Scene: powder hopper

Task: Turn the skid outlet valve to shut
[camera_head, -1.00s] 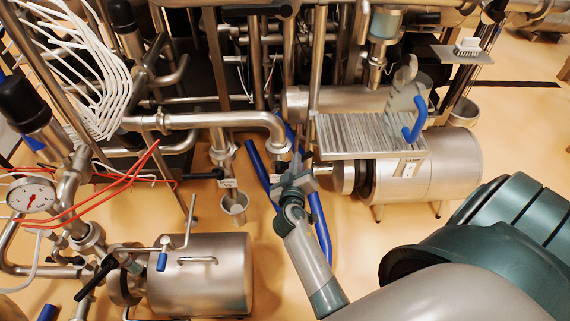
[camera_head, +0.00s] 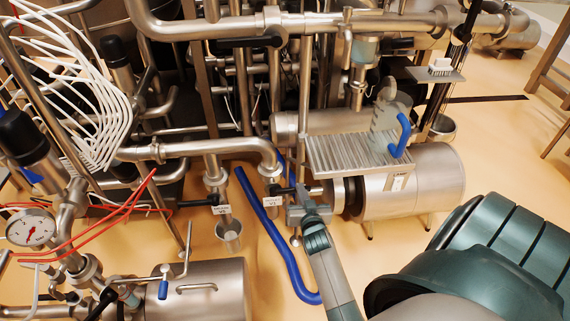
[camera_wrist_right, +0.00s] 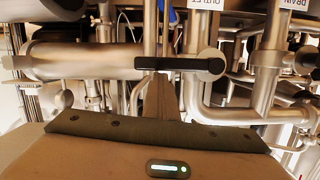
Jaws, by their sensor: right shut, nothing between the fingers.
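The skid outlet valve (camera_head: 270,189) sits below the bent steel pipe, with a white tag under it. Its black lever (camera_wrist_right: 180,63) lies crosswise in the right wrist view, and the valve body (camera_wrist_right: 211,64) is at the lever's right end. The outlet label (camera_wrist_right: 203,4) appears upside down there. My right gripper (camera_head: 299,191) is beside the lever, to the right of the valve. Its shut, empty fingers show in the right wrist view (camera_wrist_right: 159,80), with the tips at the lever's underside in the picture. I cannot tell whether they touch. My left gripper is out of view.
The drain valve (camera_head: 214,184) and its cup (camera_head: 229,234) stand left of the outlet valve. A blue hose (camera_head: 272,232) lies on the floor beside my right arm. A ribbed plate (camera_head: 345,154) and steel motor (camera_head: 428,178) are to the right.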

